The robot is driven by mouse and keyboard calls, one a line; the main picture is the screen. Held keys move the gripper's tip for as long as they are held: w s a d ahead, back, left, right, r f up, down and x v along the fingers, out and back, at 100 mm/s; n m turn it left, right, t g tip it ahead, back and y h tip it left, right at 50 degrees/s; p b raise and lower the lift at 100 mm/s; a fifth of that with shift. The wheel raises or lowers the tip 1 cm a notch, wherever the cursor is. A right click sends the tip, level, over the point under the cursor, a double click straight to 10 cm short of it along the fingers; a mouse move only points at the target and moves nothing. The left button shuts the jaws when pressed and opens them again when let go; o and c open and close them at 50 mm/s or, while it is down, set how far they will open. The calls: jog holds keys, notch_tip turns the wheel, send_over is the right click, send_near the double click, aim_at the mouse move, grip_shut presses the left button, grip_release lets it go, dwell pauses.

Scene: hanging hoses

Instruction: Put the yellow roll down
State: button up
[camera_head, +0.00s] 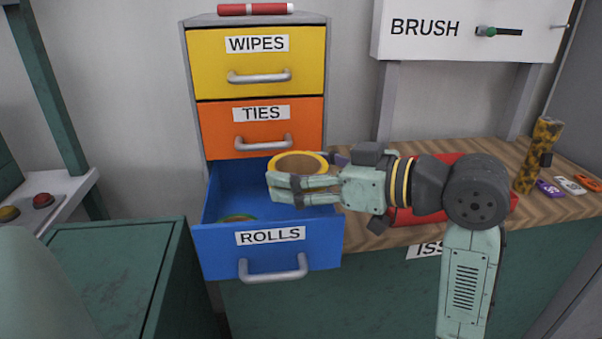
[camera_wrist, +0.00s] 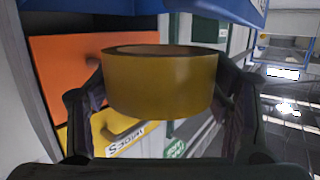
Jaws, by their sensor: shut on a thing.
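The yellow roll (camera_head: 298,163), a ring of tape with a brown inside, is held in my gripper (camera_head: 282,183) above the open blue drawer (camera_head: 215,243) labelled ROLLS. In the wrist view the yellow roll (camera_wrist: 162,85) sits between the two dark fingers of my gripper (camera_wrist: 160,110), which are shut on it. Inside the blue drawer, a green and reddish roll (camera_head: 237,218) shows low near the front wall. The right part of the drawer's inside is hidden by my gripper.
Above the open drawer are a shut orange TIES drawer (camera_head: 225,127) and a shut yellow WIPES drawer (camera_head: 215,62). A wooden worktop (camera_head: 460,228) lies to the right, with a red case (camera_head: 405,216) behind my arm. A green cabinet (camera_head: 100,265) stands at left.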

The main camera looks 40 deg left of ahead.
jog(key=shift+f, duration=0.5)
jog(key=shift+f, duration=0.1)
jog(key=shift+f+b, duration=0.5)
jog(key=shift+f, duration=0.05)
jog(key=o, duration=1.2)
jog(key=shift+r, duration=0.3)
jog(key=v, duration=0.4)
jog(key=b+v, duration=0.1)
jog(key=v, duration=0.7)
jog(key=shift+r, duration=0.4)
